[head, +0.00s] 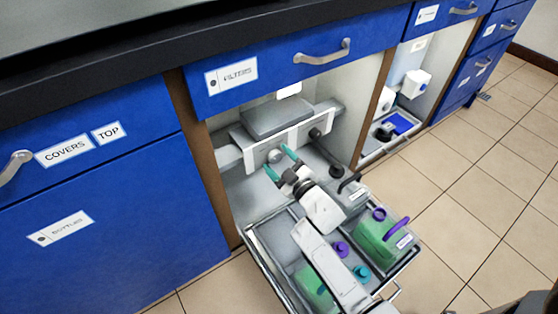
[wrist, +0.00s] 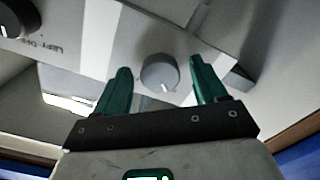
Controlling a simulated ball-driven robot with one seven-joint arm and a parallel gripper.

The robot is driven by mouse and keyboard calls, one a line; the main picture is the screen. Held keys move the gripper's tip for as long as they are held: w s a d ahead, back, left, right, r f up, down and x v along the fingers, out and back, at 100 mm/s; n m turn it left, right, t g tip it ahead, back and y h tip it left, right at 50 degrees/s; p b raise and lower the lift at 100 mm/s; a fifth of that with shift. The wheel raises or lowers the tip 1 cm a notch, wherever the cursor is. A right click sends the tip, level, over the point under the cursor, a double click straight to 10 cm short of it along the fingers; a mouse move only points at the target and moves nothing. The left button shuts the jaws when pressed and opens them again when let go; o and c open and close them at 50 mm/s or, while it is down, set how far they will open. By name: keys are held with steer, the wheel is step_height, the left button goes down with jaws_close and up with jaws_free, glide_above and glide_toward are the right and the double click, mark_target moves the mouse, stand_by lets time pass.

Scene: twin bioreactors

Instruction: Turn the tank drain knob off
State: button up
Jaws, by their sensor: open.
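A light grey round knob (head: 275,156) sits on the white panel (head: 290,138) inside the open middle cabinet. It also shows in the wrist view (wrist: 160,73), with a small pointer mark on its lower edge. My gripper (head: 280,162) has teal fingers, open and empty, in front of this knob. In the wrist view the knob appears between the fingertips (wrist: 159,66), with a gap on both sides; I cannot tell how deep the fingers reach. A dark knob (head: 315,133) is further right on the panel, and a dark knob (wrist: 14,18) shows at the wrist view's upper left beside upside-down, unclear lettering.
A pulled-out tray (head: 262,262) below my arm holds a green container (head: 380,238) with a purple handle, a grey container (head: 348,196) and other bottles. The blue drawer (head: 270,75) and counter are above. The cabinet's wooden side (head: 208,175) is left. Tiled floor lies clear at right.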

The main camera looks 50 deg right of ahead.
steer(key=p+v, duration=0.2)
steer(key=v, duration=0.8)
steer(key=shift+s+p, duration=0.3)
steer(key=shift+p, duration=0.1)
